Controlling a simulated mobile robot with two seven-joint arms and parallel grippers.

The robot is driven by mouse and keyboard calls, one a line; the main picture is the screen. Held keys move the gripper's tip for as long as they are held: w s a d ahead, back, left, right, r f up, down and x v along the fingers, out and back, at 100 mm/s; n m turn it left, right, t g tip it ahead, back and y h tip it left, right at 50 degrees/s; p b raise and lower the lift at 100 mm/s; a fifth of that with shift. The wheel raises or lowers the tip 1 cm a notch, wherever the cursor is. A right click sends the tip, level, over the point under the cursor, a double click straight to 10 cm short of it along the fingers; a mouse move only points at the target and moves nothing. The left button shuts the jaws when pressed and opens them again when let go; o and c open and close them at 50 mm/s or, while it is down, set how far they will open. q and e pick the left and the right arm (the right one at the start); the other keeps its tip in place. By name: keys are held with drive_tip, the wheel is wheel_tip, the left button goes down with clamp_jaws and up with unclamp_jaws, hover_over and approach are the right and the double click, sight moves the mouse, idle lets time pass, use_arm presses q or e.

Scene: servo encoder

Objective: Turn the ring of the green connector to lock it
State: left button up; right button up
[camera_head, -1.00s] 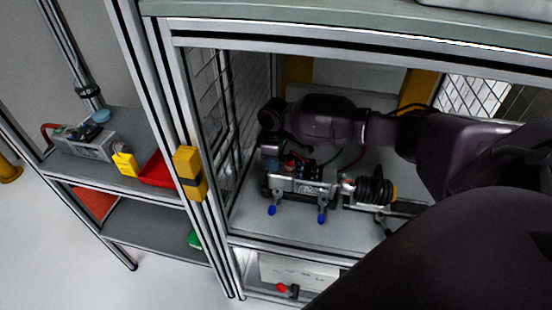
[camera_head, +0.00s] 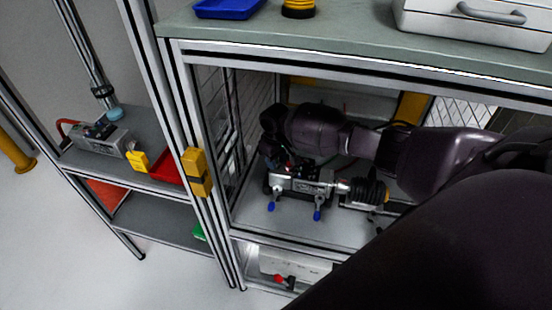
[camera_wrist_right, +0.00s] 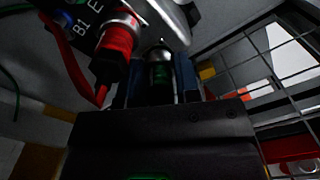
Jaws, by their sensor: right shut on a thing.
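The servo unit (camera_head: 306,186), a grey metal block, stands inside the framed cell on two blue-tipped clamps. In the right wrist view, the green connector (camera_wrist_right: 161,76) shows as a dark barrel with a metallic ring and a faint green band. My right gripper (camera_wrist_right: 160,84) has its two dark blue fingers on either side of this barrel and is shut on it. In the head view the right gripper (camera_head: 271,158) is at the left end of the servo unit, and its fingertips are hidden. A red connector (camera_wrist_right: 118,42) with a red cable sits beside it. My left gripper is not in view.
A black bellows coupling (camera_head: 371,191) is to the right of the servo unit. Wire mesh (camera_head: 230,120) and a frame post (camera_head: 184,140) stand close on the left. A side shelf (camera_head: 150,120) holds a yellow tag and red tray. A blue tray (camera_head: 228,8) is on the top.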

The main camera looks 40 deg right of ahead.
drive_tip(key=o, duration=0.9)
drive_tip(key=shift+o, duration=0.2)
drive_tip(key=shift+r, duration=0.1)
drive_tip(key=shift+r, duration=0.3)
wheel_tip(320, 180, up, 9)
drive_tip(key=shift+r+p, duration=0.1)
drive_tip(key=shift+p, duration=0.95)
drive_tip(key=shift+r, duration=0.4)
